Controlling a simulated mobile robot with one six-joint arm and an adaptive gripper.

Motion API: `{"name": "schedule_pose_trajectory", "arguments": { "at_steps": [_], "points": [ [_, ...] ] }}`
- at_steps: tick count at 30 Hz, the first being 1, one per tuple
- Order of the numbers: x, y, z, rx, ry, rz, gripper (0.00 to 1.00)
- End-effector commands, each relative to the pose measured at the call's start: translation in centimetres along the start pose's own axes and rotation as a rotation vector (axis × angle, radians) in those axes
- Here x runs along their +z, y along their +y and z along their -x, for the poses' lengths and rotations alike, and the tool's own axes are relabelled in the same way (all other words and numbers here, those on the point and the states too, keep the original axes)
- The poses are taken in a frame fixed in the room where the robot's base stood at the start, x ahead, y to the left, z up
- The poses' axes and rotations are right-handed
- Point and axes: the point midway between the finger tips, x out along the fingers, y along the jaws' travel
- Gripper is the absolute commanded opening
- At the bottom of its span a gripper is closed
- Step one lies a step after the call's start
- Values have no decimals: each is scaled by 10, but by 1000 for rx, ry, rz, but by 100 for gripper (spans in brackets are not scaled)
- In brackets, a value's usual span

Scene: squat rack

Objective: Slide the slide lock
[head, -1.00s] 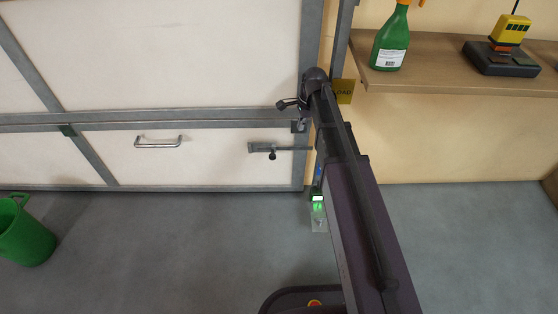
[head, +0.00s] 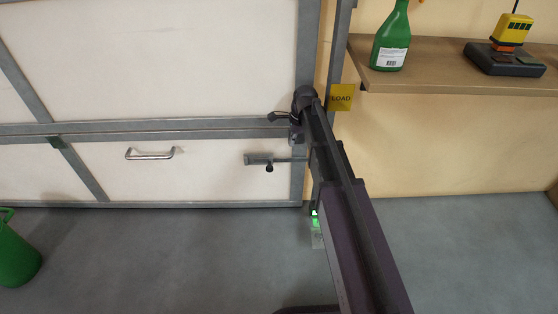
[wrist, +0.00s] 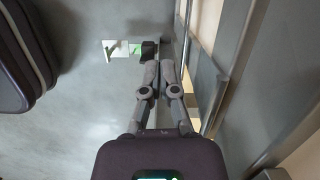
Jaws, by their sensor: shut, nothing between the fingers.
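The slide lock (head: 258,160) is a grey bolt on the lower white door panel, near its right edge. Its dark knob (head: 269,168) hangs below the bar, and a thin rod runs right to the door frame. My gripper (head: 272,117) is small and dark in the head view, above the lock and apart from it, by the frame's horizontal rail. In the wrist view the two grey fingers of my gripper (wrist: 168,66) are together with nothing between them. I cannot make out the lock in the wrist view.
A metal handle (head: 150,154) is on the door left of the lock. A shelf (head: 440,75) at right holds a green spray bottle (head: 391,38). A yellow LOAD sign (head: 341,97) is beside my arm.

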Motion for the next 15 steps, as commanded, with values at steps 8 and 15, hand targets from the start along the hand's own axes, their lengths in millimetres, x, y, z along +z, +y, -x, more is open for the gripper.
{"name": "schedule_pose_trajectory", "arguments": {
  "at_steps": [8,15],
  "points": [
    [0,0,-9,0,0,1,0],
    [-1,0,-25,0,0,1,0]
  ]
}}
